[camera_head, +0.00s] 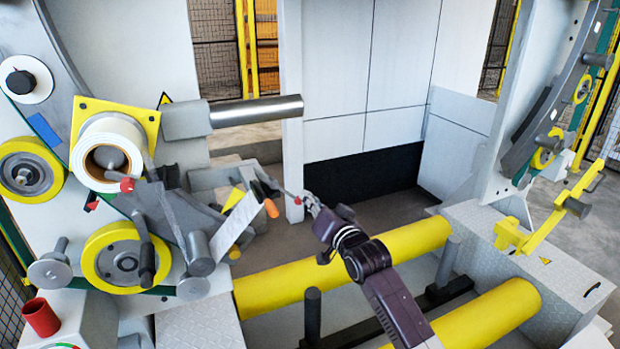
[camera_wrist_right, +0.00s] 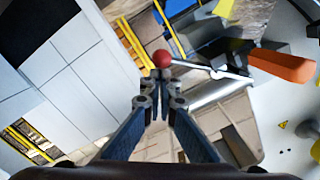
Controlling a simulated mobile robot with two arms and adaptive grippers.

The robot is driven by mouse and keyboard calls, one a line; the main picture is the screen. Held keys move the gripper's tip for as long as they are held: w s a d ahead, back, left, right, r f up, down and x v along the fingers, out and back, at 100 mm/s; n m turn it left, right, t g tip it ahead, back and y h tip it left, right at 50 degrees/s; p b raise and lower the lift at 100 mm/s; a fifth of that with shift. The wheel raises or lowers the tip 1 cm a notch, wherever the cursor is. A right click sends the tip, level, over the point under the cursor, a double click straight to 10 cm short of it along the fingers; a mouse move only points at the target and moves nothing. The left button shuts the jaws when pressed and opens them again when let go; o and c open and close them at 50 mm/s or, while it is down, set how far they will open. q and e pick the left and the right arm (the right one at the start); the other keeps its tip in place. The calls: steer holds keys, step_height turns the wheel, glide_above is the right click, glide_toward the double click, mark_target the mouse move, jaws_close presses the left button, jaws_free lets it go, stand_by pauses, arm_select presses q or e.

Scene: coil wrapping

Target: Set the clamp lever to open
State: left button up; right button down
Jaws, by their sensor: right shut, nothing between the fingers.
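A thin metal lever with a small red ball knob (camera_head: 297,200) reaches out from the wrapping machine's clamp area towards my right gripper. In the right wrist view the red knob (camera_wrist_right: 162,58) shows just beyond the fingertips, with its rod running off to the right. I take this for the clamp lever. My right gripper (camera_head: 308,203) is shut and empty close to the knob; I cannot tell whether it touches it. Its fingers also show in the right wrist view (camera_wrist_right: 161,86). My left gripper is out of view.
An orange handle (camera_head: 271,208) sits beside the lever. Another red knob (camera_head: 127,184) is in front of the white tape roll (camera_head: 104,150). Yellow rollers (camera_head: 345,268) lie below my right arm. A steel cylinder (camera_head: 256,111) juts out above. A red cup (camera_head: 41,317) stands at lower left.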

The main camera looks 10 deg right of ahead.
steer(key=a+f+m, duration=0.4)
steer(key=m, duration=0.4)
steer(key=shift+s+a+p, duration=0.2)
steer(key=shift+s+p, duration=0.1)
steer(key=shift+s, duration=0.1)
steer(key=shift+f, duration=0.1)
stand_by(0.4)
